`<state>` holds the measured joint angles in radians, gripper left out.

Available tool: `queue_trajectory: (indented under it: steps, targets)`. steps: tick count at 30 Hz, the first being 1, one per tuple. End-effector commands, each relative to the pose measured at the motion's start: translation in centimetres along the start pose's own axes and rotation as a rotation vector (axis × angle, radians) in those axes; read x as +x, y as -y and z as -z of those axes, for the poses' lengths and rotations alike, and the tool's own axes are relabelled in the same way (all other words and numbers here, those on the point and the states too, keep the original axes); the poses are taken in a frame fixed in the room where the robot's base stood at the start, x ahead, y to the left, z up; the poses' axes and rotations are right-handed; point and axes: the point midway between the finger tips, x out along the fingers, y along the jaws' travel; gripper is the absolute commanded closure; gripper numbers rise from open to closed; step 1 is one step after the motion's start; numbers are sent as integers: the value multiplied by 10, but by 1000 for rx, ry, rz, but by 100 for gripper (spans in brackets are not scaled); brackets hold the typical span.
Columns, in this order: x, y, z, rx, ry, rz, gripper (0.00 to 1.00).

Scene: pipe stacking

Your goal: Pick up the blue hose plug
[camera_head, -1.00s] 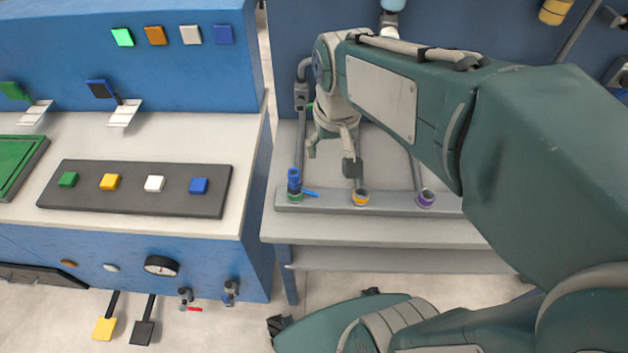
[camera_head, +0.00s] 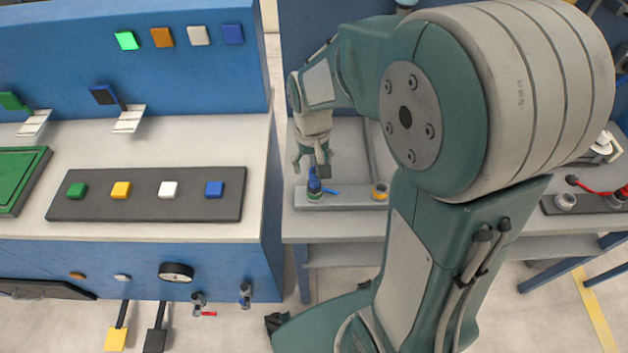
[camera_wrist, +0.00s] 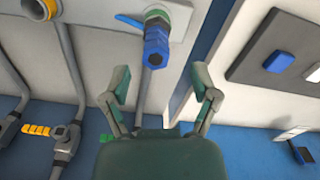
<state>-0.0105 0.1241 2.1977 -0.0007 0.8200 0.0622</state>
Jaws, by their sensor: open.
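The blue hose plug (camera_head: 314,183) stands upright in a green-ringed socket (camera_head: 315,196) at the left end of a grey rail on the right bench. A thin blue lever sticks out to the right at its base. My gripper (camera_head: 311,168) is open, close above and behind the plug in the head view. In the wrist view the blue plug (camera_wrist: 155,47) lies beyond the tips of my open, empty gripper (camera_wrist: 162,88), roughly centred between the two fingers and apart from them. The green ring (camera_wrist: 157,15) shows at its base.
A yellow-ringed socket (camera_head: 380,190) sits further right on the same rail, partly beside my arm. Grey pipes (camera_wrist: 70,90) with valves rise nearby. The left bench holds a dark button panel (camera_head: 145,194); a blue cabinet side borders the plug's left.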

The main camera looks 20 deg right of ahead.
Motion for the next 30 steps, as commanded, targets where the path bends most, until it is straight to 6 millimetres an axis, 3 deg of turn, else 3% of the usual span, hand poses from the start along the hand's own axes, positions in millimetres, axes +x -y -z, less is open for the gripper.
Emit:
queue_trajectory:
  steps: [6,14,15,18,20,30]
  targets:
    - [31,-4,0,0,3,1,23]
    - [34,-4,0,1,-1,1,23]
    - [34,-4,0,1,-1,1,32]
    - [34,-4,0,0,-1,0,76]
    - [34,-4,0,1,0,0,100]
    - [34,-4,0,1,1,1,100]
